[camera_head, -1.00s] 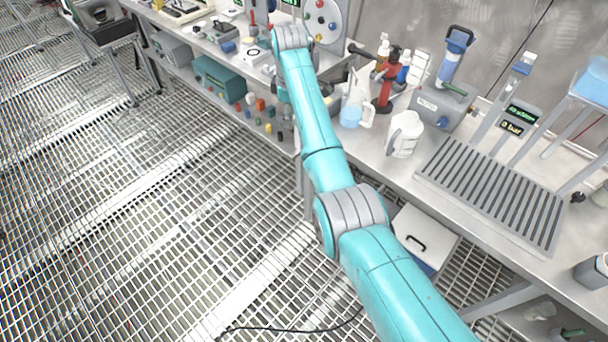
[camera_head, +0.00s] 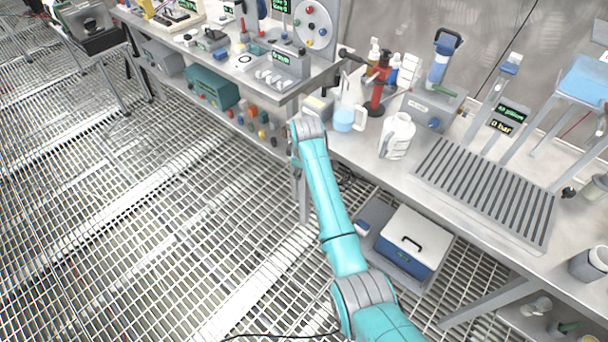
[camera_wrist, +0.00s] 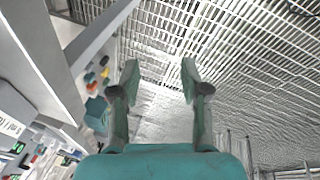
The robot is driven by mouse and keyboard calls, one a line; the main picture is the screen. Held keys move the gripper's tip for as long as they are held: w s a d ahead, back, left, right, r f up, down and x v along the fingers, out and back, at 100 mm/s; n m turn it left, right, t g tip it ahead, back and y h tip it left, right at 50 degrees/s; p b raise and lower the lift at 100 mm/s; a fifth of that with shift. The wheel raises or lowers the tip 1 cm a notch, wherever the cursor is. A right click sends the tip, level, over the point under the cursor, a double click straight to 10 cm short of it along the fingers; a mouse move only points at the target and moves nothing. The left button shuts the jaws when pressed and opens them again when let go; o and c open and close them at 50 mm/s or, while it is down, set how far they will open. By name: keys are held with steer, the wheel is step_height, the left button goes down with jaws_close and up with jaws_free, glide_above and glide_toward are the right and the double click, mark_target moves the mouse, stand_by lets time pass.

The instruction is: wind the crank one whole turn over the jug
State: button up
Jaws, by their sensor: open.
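A red hand pump (camera_head: 377,92) stands upright on the right bench. Its crank arm with a dark grip (camera_head: 350,54) sticks out to the upper left. A clear jug (camera_head: 345,116) holding blue liquid stands in front of it, left of its base and below the grip. My gripper (camera_wrist: 160,76) is open and empty in the wrist view, with bare floor grating between and beyond its fingers. In the head view the gripper is hidden behind my arm, whose visible end is near the bench's front edge, below and left of the jug. The crank does not show in the wrist view.
A white jug (camera_head: 397,137) stands right of the pump, beside a slotted drain tray (camera_head: 485,185). The left bench (camera_head: 262,88) carries instruments and a colored disc panel (camera_head: 312,24). A blue-and-white cooler (camera_head: 404,246) is under the right bench. The grating floor at left is clear.

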steer(key=shift+s+d+f, duration=0.25)
steer(key=shift+f, duration=0.35)
steer(key=shift+s+d+f, duration=0.25)
steer(key=shift+f, duration=0.3)
